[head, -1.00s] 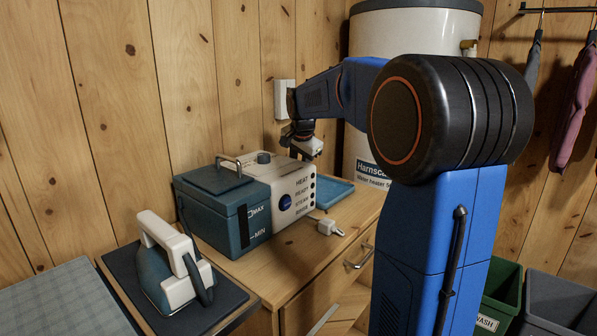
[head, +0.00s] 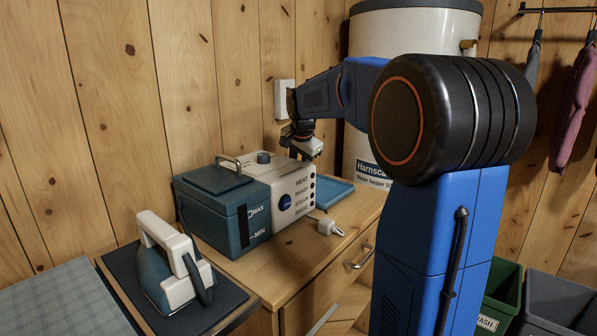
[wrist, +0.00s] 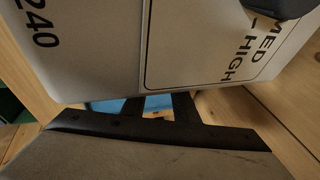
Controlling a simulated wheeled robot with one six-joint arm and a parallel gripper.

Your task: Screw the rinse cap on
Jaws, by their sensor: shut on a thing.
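The steam station (head: 285,190), with a teal tank and a pale housing, stands on the wooden cabinet. Its printed pale housing (wrist: 85,45) fills the upper part of the wrist view. My gripper (head: 312,156) is beside the far right end of the station, low and close to the housing. In the wrist view the dark fingers of my gripper (wrist: 158,106) show only in part, below the housing edge. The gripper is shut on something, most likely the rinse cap. The cap itself and its port are hidden in both views, so I cannot see how it sits.
A blue tray (head: 335,192) lies on the cabinet right of the station, close below my gripper. A white plug (head: 328,228) lies in front. An iron (head: 172,262) rests on a dark pad at left. A water heater (head: 365,150) stands behind.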

